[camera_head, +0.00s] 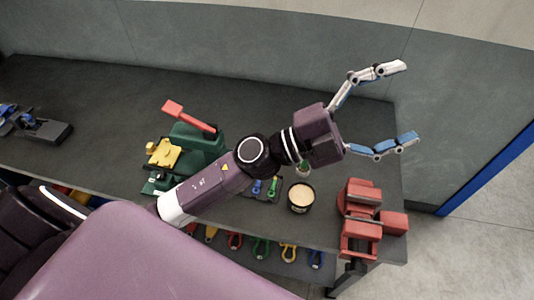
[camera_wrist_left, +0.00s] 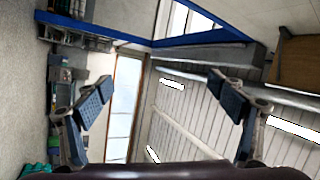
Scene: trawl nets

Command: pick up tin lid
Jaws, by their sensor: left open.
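A small round dark tin (camera_head: 301,197) with a cream-coloured round top stands on the dark workbench (camera_head: 70,85), right of the middle in the head view. I cannot tell whether the cream disc is the tin lid or what the tin holds. My left gripper (camera_head: 405,105) is wide open and empty, its fingers spread and pointing right, up and to the right of the tin in the picture. It also shows open in the left wrist view (camera_wrist_left: 160,85), with no tin or lid in that view. My right gripper is not in view.
A red vise (camera_head: 362,215) stands at the bench's right end. A green machine with a red handle (camera_head: 190,130) and a yellow part is left of my forearm. Small coloured tools (camera_head: 265,188) lie beside the tin. Coloured shackles (camera_head: 260,247) hang along the front.

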